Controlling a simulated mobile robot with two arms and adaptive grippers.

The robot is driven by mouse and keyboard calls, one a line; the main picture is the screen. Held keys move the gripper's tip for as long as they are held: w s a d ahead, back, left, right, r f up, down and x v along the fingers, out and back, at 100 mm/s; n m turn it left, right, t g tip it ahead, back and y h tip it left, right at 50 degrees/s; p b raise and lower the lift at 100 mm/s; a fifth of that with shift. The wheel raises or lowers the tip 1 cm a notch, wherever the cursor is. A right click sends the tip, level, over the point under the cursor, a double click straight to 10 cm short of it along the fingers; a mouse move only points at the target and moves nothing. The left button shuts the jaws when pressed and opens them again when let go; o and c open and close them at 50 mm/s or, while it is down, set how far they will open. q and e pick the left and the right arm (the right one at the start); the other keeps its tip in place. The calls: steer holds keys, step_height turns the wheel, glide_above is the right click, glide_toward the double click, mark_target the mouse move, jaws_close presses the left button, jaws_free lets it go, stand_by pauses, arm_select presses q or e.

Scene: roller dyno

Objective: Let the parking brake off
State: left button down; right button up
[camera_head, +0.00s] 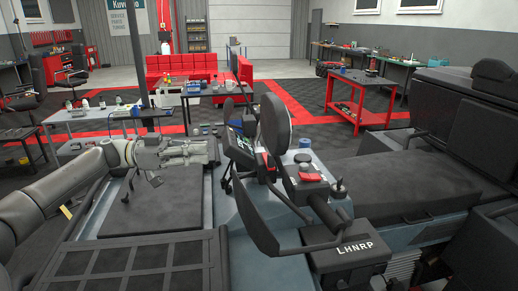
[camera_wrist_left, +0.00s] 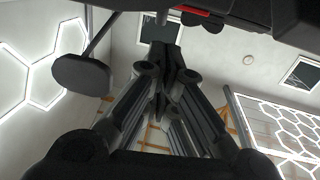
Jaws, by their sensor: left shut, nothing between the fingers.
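The vehicle's handlebar area (camera_head: 300,175) is in the middle of the head view, with a small display (camera_head: 238,146) and red switch parts (camera_head: 312,177). Dark levers stand out from it, but I cannot tell which is the parking brake. A selector cover marked LHNRP (camera_head: 352,250) sits nearer. My left gripper (camera_head: 206,151) is left of the display, shut and empty, pointing right. In the left wrist view its closed fingers (camera_wrist_left: 163,55) point up towards a dark housing with a red part (camera_wrist_left: 195,10). Contact is not visible. My right gripper is not in view.
A round dark mirror (camera_head: 275,122) rises from the handlebar, and another dark paddle-like part (camera_head: 254,215) stands nearer. The black seat (camera_head: 405,175) is to the right. A front rack (camera_head: 145,270) lies lower left. A red cart (camera_head: 358,100) and benches stand behind.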

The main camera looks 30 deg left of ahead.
arm_select(q)
steer(key=shift+d, duration=0.1)
steer(key=p+x, duration=0.5)
steer(key=x, duration=0.9)
